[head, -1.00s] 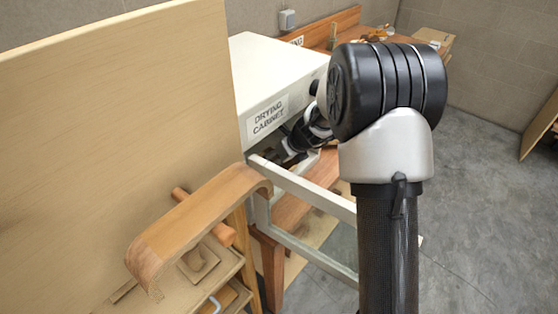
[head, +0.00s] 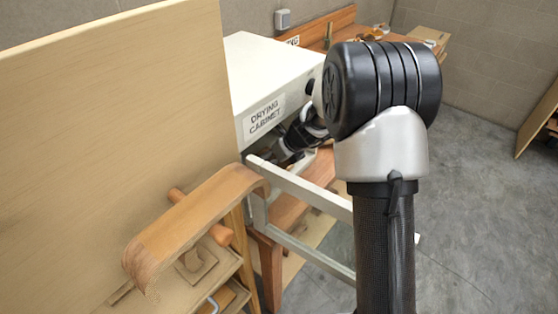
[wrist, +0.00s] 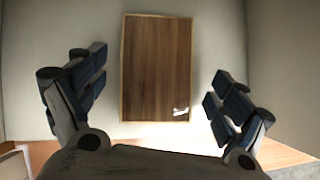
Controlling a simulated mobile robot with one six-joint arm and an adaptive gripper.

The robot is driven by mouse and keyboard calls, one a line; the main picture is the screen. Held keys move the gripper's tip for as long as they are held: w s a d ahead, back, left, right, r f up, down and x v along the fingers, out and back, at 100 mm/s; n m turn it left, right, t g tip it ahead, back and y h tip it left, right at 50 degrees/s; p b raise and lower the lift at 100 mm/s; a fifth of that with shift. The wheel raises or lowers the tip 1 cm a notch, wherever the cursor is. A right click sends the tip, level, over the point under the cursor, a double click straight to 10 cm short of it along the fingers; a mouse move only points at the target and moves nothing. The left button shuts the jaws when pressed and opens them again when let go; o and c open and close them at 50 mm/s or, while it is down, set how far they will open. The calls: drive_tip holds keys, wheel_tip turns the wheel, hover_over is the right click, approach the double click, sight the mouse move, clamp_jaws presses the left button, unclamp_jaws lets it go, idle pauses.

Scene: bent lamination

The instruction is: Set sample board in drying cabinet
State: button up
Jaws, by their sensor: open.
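The drying cabinet (head: 262,70) is a white box with a "DRYING CABINET" label, left of my arm in the head view. My gripper (head: 290,148) is at the cabinet's front opening, partly hidden by my arm. In the wrist view my gripper (wrist: 158,105) is open, with its fingers spread wide on either side. The sample board (wrist: 156,68), a brown wood-grain rectangle with a pale edge, lies on a light surface beyond the fingers. The fingers do not touch it. A small white mark shows near its lower right corner. The board is not visible in the head view.
A pale frame rail (head: 310,193) runs out in front of the cabinet. A large upright wood panel (head: 110,130) and a curved wooden piece (head: 195,222) stand at left. A workbench (head: 345,42) lies behind. The grey floor (head: 480,190) at right is mostly clear.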

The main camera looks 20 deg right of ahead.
sight(279, 165)
drive_tip(key=p+v, duration=0.1)
drive_tip(key=v, duration=0.2)
drive_tip(key=shift+d+r+p, duration=0.1)
drive_tip(key=shift+r+p, duration=0.2)
drive_tip(key=shift+r, duration=0.05)
drive_tip(key=s+d, duration=0.1)
drive_tip(key=s, duration=0.2)
drive_tip(key=s+d+b, duration=0.1)
drive_tip(key=s+d, duration=0.1)
drive_tip(key=s, duration=0.2)
drive_tip(key=s+d, duration=0.2)
drive_tip(key=s, duration=0.2)
drive_tip(key=shift+f+b, duration=0.25)
drive_tip(key=shift+b, duration=0.15)
drive_tip(key=shift+a, duration=0.1)
